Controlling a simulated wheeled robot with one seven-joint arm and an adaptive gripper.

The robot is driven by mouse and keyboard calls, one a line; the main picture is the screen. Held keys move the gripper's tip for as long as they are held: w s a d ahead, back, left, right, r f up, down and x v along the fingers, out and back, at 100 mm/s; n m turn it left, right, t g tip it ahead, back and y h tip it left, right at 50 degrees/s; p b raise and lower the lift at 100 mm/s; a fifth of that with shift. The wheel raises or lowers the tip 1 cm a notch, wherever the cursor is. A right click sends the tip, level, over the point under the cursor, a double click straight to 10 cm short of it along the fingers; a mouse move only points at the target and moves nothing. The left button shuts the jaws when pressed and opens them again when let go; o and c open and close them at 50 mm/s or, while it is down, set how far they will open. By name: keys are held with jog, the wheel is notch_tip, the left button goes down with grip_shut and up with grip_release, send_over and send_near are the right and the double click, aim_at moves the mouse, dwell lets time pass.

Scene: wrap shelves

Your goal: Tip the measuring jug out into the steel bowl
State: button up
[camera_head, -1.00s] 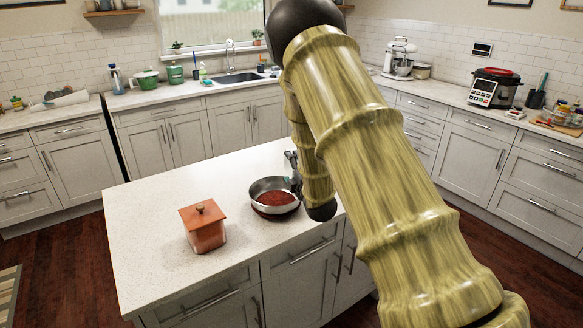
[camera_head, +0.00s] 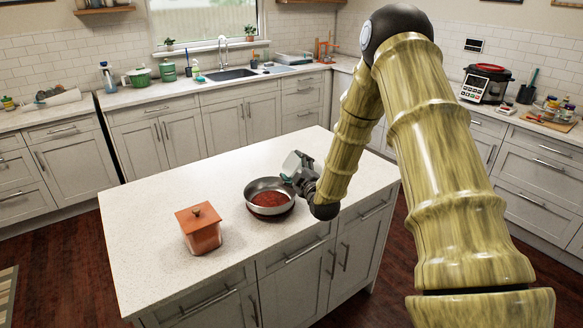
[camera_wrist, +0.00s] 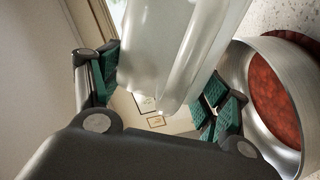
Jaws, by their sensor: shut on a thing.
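The steel bowl (camera_head: 252,189) stands on the island counter and has a reddish mass inside. In the wrist view the bowl (camera_wrist: 298,153) is at the right, with the red contents in it. My gripper (camera_head: 297,170) is at the bowl's right rim in the head view. In the wrist view my gripper (camera_wrist: 165,92) is shut on the whitish, see-through measuring jug (camera_wrist: 178,45), with green pads on both sides of it. The jug is beside the bowl in that view. Its mouth and contents are not visible, and its tilt is hard to tell.
A reddish-brown lidded box (camera_head: 200,230) stands on the island counter (camera_head: 150,220), left of the bowl. The counter's left and back parts are clear. Sink (camera_head: 238,73), pots and a cooker (camera_head: 485,84) are on the far counters.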

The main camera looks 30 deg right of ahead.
jog(key=shift+s+d+r+m+p, duration=0.1)
jog(key=shift+d+r+m+p, duration=0.25)
jog(key=shift+d+m, duration=0.25)
jog(key=shift+s+d+r+m+p, duration=0.1)
jog(key=shift+d+r+m+p, duration=0.2)
jog(key=shift+d, duration=0.4)
jog(key=s+d+r+m+p, duration=0.1)
jog(key=d+m, duration=0.3)
jog(key=d, duration=0.4)
jog(key=s+d+r+m+p, duration=0.1)
jog(key=d+r+m+p, duration=0.1)
jog(key=d+r+m, duration=0.2)
jog(key=shift+s+d+r+m+p, duration=0.35)
jog(key=shift+d+m, duration=0.25)
jog(key=shift+d, duration=1.3)
